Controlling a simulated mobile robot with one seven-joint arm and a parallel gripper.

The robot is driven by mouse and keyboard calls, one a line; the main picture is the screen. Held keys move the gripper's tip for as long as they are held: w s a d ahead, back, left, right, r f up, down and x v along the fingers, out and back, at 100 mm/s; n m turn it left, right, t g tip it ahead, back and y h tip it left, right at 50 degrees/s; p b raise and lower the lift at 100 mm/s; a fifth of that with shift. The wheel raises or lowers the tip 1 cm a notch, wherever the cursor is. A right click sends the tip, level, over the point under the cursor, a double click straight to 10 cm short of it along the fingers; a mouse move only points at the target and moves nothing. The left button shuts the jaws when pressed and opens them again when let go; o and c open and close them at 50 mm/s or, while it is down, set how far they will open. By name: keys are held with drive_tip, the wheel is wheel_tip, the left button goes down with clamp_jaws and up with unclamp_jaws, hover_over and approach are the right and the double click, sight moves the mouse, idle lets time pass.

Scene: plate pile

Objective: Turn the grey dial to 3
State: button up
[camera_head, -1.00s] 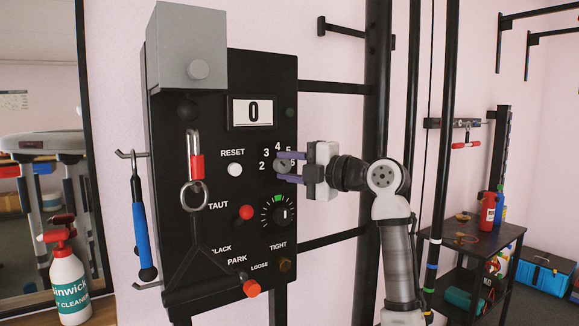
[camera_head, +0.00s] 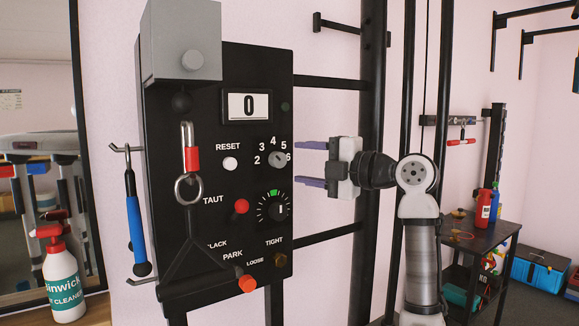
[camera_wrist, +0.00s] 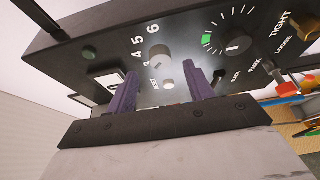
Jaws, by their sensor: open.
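The small grey dial (camera_head: 278,160) sits on the upright black panel (camera_head: 262,70), with the printed numbers 2 to 6 arcing over and beside it. I cannot make out for sure which number its mark points to. It also shows in the wrist view (camera_wrist: 159,57), beyond and between my fingers. My gripper (camera_head: 299,163) is to the right of the dial, with its two purple fingers open, empty and clear of it. The fingers also show in the wrist view (camera_wrist: 162,76).
A white RESET button (camera_head: 230,164), a red knob (camera_head: 241,206) and a larger black dial (camera_head: 273,207) are close by. A carabiner with a ring (camera_head: 189,160) hangs at left. The counter (camera_head: 249,107) reads 0. Black rack posts (camera_head: 373,90) stand behind my arm.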

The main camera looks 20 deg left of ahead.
drive_tip(key=b+v, duration=0.1)
drive_tip(key=v, duration=0.7)
drive_tip(key=shift+d, duration=0.15)
